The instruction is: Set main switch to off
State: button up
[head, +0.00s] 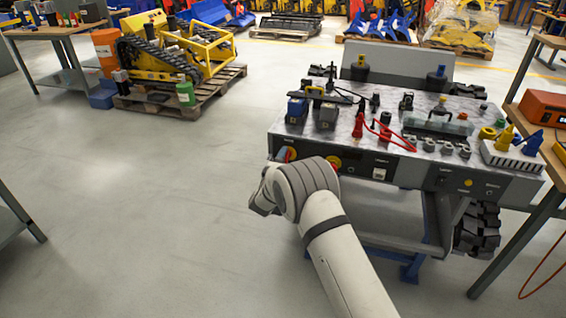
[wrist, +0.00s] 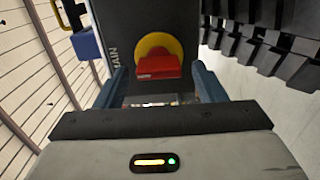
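The main switch (wrist: 158,62) shows in the wrist view as a red handle on a round yellow plate, on a dark panel marked MAIN (wrist: 113,52). The handle's long side lies crosswise in this view. My gripper (wrist: 160,80) is open. One blue finger stands on each side of the switch, with a visible gap to the handle on both sides. Whether the fingertips reach as far as the handle is hard to tell.
Black track links (wrist: 270,45) run close on the right in the wrist view. A blue block (wrist: 86,45) hangs at upper left. The carrier's top holds red cables (head: 385,132), levers and blue-topped blocks (head: 297,108). Open floor (head: 150,200) lies to the left.

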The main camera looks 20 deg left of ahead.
jog(key=s, duration=0.7)
jog(key=shift+s, duration=0.4)
jog(key=w+d+r+m+g+y+p, duration=0.25)
jog(key=d+r, duration=0.35)
jog(key=r, duration=0.5)
jog(key=s+d+r+m+g+p, duration=0.4)
jog(key=s+d+r, duration=0.1)
jog(key=d+r, duration=0.6)
jog(key=s+d+r+m+g+p, duration=0.2)
jog(key=s+d, duration=0.5)
jog(key=s, duration=0.4)
jog(key=s+d+r+m+g+h+p, duration=0.1)
jog(key=s+d+r+m+g+p, duration=0.1)
jog(key=s+d, duration=0.6)
jog(key=s+d+r+m+g+h+p, duration=0.1)
jog(key=s+d+r+m+g, duration=0.3)
jog(key=s, duration=1)
jog(key=d+m+g+p, duration=0.1)
jog(key=d+m, duration=0.2)
jog(key=d, duration=0.1)
jog(key=shift+s+d, duration=0.2)
jog(key=shift+s, duration=0.2)
